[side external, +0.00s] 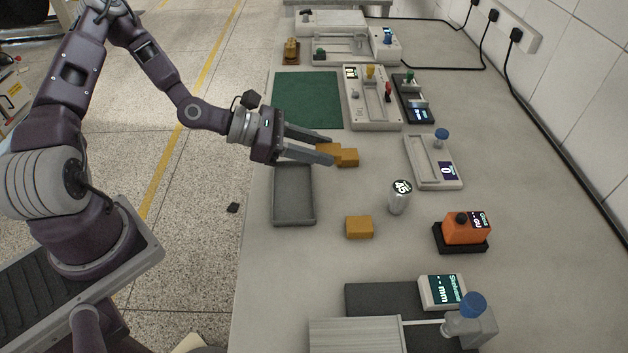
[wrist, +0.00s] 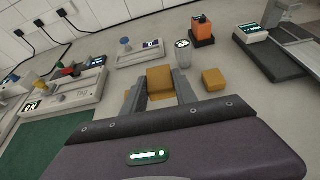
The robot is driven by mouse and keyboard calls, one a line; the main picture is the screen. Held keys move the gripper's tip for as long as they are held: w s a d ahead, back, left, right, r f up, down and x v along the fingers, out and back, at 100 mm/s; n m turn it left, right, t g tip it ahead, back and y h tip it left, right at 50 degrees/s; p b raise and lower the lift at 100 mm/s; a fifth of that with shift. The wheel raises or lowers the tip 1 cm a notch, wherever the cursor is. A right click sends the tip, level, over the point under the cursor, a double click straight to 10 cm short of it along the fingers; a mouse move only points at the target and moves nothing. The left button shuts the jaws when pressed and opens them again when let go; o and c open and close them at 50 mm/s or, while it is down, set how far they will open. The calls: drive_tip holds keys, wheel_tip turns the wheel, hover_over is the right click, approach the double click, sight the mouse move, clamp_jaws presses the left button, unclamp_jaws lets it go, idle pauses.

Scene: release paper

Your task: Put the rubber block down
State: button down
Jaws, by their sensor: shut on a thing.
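My gripper (side external: 335,151) is shut on an orange-brown rubber block (wrist: 160,80). In the side view this block (side external: 349,157) juts past the fingertips, over or on the grey bench; I cannot tell whether it touches the bench.
A grey tray (side external: 294,220) lies below the gripper in the side view. A metal cylinder (side external: 400,198), an orange device (side external: 465,229) and a light instrument (side external: 434,163) stand to the right. A green mat (side external: 305,100) lies behind. Bare bench surrounds the front block.

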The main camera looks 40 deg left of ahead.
hover_over(285, 193)
drive_tip(key=shift+n, duration=0.4)
wheel_tip(285, 193, down, 9)
drive_tip(key=shift+s, duration=0.1)
drive_tip(key=shift+f, duration=0.1)
drive_tip(key=c, duration=1)
unclamp_jaws()
drive_tip(key=shift+o, duration=0.2)
